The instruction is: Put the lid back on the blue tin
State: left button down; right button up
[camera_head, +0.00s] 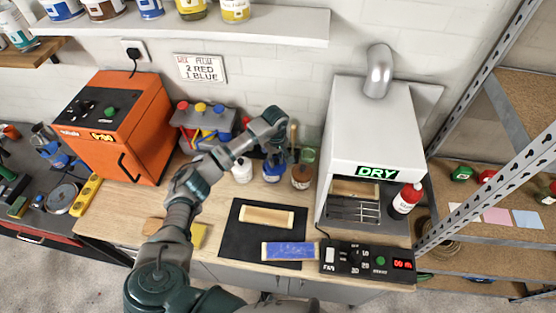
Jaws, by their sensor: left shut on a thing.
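The small blue tin (272,173) stands on the workbench near the wall, between a white jar (242,171) and a brown jar (301,177). My left arm reaches in from the lower left. My left gripper (281,156) points down just above and slightly right of the blue tin, close to the brown jar. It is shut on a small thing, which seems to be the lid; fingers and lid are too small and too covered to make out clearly. I cannot tell whether the lid touches the tin. My right gripper is not in view.
A black mat (240,240) holds a plain wooden block (266,216) and a blue-topped block (289,250). A white dryer (372,130) stands to the right, with a control box (367,261) in front. An orange machine (115,125) stands left. A green glass (308,154) is behind the brown jar.

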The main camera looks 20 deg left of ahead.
pick_arm(q)
jog(key=shift+a+f, duration=0.15)
jog(key=shift+a, duration=0.5)
jog(key=shift+a+f, duration=0.1)
jog(key=shift+a, duration=0.25)
jog(key=shift+d+b, duration=0.2)
jog(key=shift+b, duration=0.1)
jog(key=shift+a, duration=0.4)
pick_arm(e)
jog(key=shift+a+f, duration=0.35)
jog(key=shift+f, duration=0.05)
pick_arm(q)
jog(key=shift+a, duration=0.2)
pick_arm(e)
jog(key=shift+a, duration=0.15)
pick_arm(q)
jog(key=shift+d, duration=0.7)
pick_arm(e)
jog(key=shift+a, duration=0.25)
